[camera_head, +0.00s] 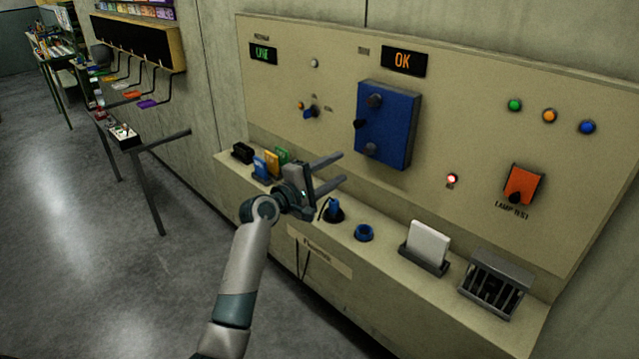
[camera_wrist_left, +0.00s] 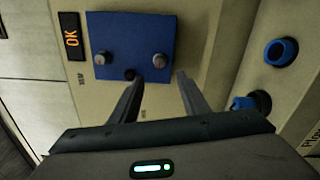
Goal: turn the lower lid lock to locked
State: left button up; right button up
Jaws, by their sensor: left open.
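A blue lid (camera_head: 396,126) is mounted on the beige wall panel, with dark round knobs on its face. The lower lid lock (camera_head: 371,149) is the knob near the lid's bottom edge. The upper lock (camera_head: 375,100) sits near the top, and another knob (camera_head: 361,124) sits at the lid's left edge. My left gripper (camera_head: 343,168) is open and empty, just left of and below the lower lock. In the left wrist view the lower lock (camera_wrist_left: 158,60) shows beyond the fingertips (camera_wrist_left: 172,76), apart from them. I cannot read the lock's position.
A ledge below holds coloured blocks (camera_head: 266,163), a blue plug (camera_head: 334,209), a blue ring (camera_head: 364,232), a white card (camera_head: 428,243) and a grey vented box (camera_head: 495,283). An orange lamp-test switch (camera_head: 522,186) is at right. The OK display (camera_head: 403,60) is above the lid.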

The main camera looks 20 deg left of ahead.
pick_arm(q)
jog(key=shift+b+v, duration=0.55)
jog(key=shift+v, duration=2.2)
